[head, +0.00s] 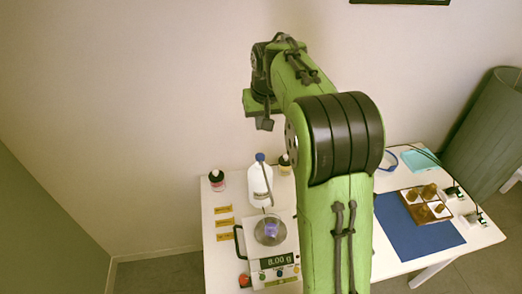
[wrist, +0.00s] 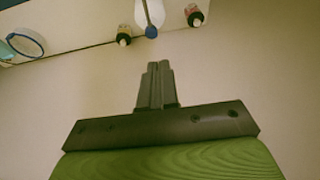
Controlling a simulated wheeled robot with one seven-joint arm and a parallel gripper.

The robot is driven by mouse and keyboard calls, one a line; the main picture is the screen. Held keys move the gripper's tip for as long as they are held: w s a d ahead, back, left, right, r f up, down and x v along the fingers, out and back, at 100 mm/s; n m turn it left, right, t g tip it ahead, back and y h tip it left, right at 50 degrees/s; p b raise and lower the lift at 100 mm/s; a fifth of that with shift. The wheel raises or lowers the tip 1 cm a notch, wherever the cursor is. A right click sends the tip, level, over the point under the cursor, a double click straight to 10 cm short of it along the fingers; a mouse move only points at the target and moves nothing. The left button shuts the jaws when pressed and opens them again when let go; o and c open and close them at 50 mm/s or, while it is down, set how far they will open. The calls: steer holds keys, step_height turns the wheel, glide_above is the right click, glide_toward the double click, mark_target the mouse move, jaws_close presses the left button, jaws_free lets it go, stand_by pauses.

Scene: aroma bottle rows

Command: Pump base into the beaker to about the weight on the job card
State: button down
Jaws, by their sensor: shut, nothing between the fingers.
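A white bottle with a blue pump top (head: 260,184) stands on the table behind the scale. It also shows at the top of the wrist view (wrist: 149,12). A small beaker with a bluish-purple look (head: 271,231) sits on the scale's round pan, below the bottle. The scale (head: 268,263) has a lit display that reads 8.00 g. My gripper (head: 265,124) is raised well above the bottle, apart from it. In the wrist view its fingers (wrist: 158,69) are shut together and empty. I cannot make out a job card; my arm hides part of the table.
Small dark-capped bottles (head: 217,180) (head: 285,165) flank the pump bottle. Several orange labels (head: 223,210) lie at the left. A blue mat (head: 415,240) and a wooden tray (head: 412,208) with brown bottles are at the right. The wall (head: 120,120) is behind.

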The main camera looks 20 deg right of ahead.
glide_above(260, 154)
steer(key=s, duration=0.4)
step_height(260, 154, down, 6)
steer(key=shift+a, duration=0.35)
steer(key=shift+f, duration=0.1)
steer(key=shift+g, duration=0.3)
steer(key=x, duration=1.2)
steer(key=shift+s+d+f, duration=0.1)
steer(key=shift+s+f, duration=0.15)
steer(key=shift+f, duration=0.8)
